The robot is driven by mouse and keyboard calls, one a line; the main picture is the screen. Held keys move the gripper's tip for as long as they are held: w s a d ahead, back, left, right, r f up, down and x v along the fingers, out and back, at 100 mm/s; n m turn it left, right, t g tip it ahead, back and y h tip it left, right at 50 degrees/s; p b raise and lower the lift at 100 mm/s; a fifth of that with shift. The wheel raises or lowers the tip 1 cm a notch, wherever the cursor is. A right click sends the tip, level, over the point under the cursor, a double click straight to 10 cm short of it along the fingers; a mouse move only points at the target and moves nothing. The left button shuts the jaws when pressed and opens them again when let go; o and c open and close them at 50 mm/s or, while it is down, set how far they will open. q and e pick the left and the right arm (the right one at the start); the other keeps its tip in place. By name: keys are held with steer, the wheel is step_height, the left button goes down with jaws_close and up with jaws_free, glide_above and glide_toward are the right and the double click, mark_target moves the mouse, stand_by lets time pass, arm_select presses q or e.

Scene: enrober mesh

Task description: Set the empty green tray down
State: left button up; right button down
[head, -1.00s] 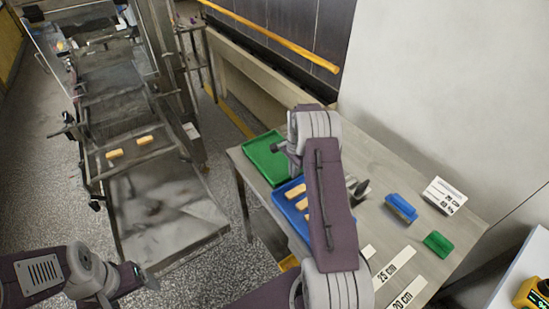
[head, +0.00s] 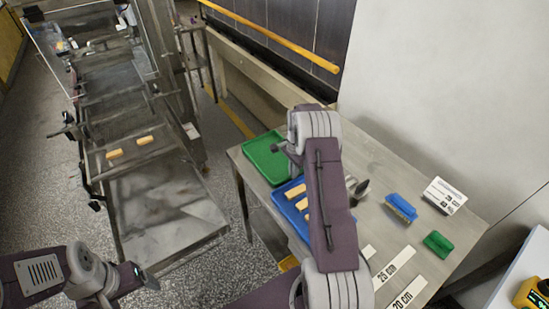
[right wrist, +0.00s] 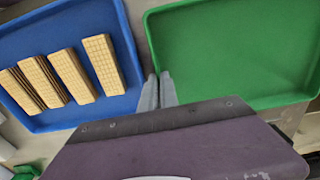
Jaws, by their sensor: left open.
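The empty green tray (head: 262,160) is at the far left end of the steel table, beyond the blue tray. It also shows in the right wrist view (right wrist: 235,50). My right gripper (right wrist: 159,78) is at the green tray's near-left rim, its two fingers close together with the rim seemingly between them. My right arm hides this gripper in the head view. Whether the tray's underside fully touches the table is not clear. My left gripper (head: 148,280) is open and empty at the lower left, over the floor and away from the trays.
The blue tray (right wrist: 122,105) with several wafer bars lies beside the green one. A blue brush (head: 402,205), green block (head: 438,243), sign (head: 444,196) and length labels (head: 393,263) lie on the table (head: 400,165). The conveyor (head: 165,205) with two bars stands left.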

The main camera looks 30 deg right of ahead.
steer(key=shift+r, duration=0.1)
steer(key=shift+r, duration=0.25)
steer(key=r, duration=0.2)
steer(key=r+b, duration=0.1)
steer(key=r, duration=0.1)
steer(key=shift+s+d, duration=0.15)
steer(key=shift+s, duration=0.25)
steer(key=s+d+r+b, duration=0.2)
steer(key=s+r, duration=0.4)
steer(key=s, duration=0.4)
steer(key=shift+s+d+r, duration=0.15)
steer(key=shift+s+d, duration=0.05)
steer(key=shift+d, duration=0.35)
